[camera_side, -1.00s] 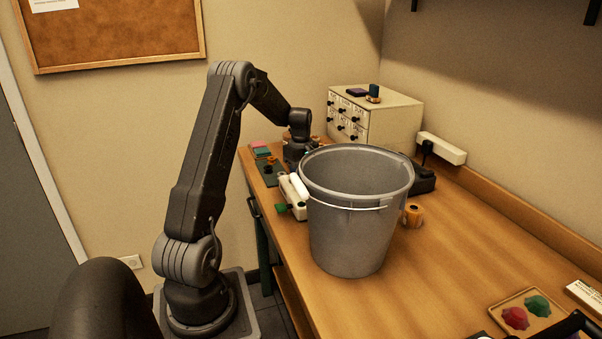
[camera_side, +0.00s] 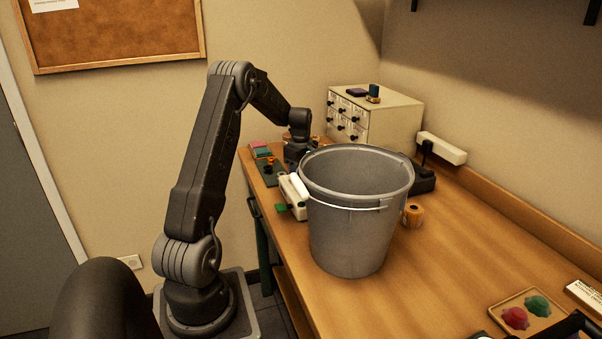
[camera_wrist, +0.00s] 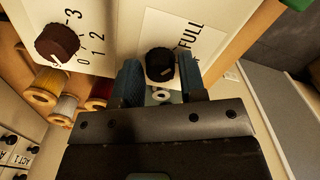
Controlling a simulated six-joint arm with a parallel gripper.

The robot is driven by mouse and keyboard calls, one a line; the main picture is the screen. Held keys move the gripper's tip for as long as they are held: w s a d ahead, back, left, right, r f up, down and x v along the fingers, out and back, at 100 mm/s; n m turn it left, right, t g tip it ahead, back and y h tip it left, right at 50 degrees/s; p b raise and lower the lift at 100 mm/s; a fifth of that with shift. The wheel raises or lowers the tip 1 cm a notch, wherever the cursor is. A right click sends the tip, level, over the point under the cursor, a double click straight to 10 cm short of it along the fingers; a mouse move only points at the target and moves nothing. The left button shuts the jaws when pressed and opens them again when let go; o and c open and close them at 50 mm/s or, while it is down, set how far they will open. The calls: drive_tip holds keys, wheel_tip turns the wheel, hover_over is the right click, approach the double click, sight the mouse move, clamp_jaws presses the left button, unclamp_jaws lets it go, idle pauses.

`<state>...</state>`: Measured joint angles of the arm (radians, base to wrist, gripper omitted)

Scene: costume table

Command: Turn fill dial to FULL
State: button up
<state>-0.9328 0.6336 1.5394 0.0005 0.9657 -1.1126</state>
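The fill dial (camera_wrist: 160,65) is a dark round knob on a white panel (camera_wrist: 205,50) marked FULL, at the upper middle of the wrist view. A light mark shows on the knob's face; I cannot tell which setting it points to. My gripper (camera_wrist: 161,78) has one blue finger on each side of the knob. A narrow gap shows at the right finger; contact at the left finger is unclear. In the side view my gripper (camera_side: 293,158) is at the far end of the table, and the bucket hides the dial there.
A brown knob (camera_wrist: 57,43) with a numbered scale is left of the dial. Several thread spools (camera_wrist: 65,108) lie close below it. A large grey bucket (camera_side: 350,230) stands beside my gripper in the side view. A small drawer cabinet (camera_side: 395,120) is behind.

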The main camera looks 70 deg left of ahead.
drive_tip(key=o, duration=0.3)
wheel_tip(320, 180, up, 14)
idle(0.6)
drive_tip(key=shift+f, duration=0.1)
